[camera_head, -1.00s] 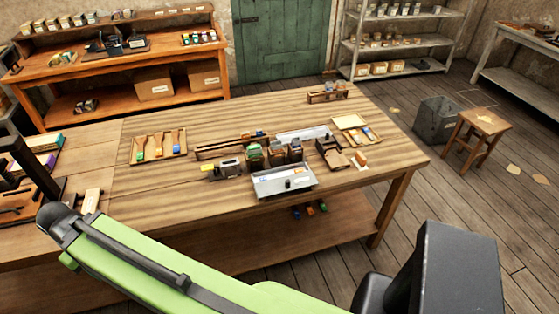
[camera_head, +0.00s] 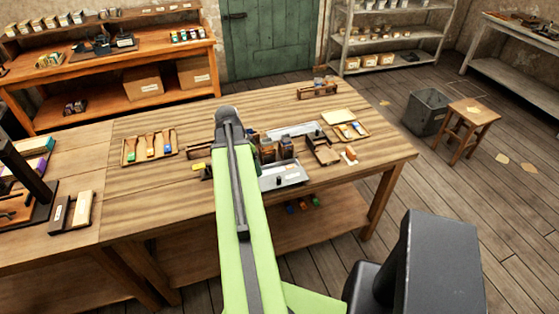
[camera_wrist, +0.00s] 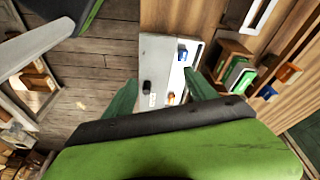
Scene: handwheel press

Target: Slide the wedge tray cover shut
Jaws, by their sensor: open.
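The wedge tray (camera_wrist: 196,50) is a pale box near the table's front edge, and it also shows in the head view (camera_head: 300,178). Its grey cover (camera_wrist: 155,55) has a dark knob (camera_wrist: 147,87) and lies over the left part of the tray in the wrist view. The uncovered strip shows a blue wedge (camera_wrist: 183,55) and an orange wedge (camera_wrist: 171,98). My gripper (camera_wrist: 158,92) is open and empty, its green fingers on either side of the tray in the wrist view. I cannot tell its height above the tray. In the head view my arm hides the gripper and part of the tray.
Dark blocks (camera_head: 286,147) stand just behind the tray. The table's front left (camera_head: 160,195) is bare. A stool (camera_head: 468,125) stands on the floor at right.

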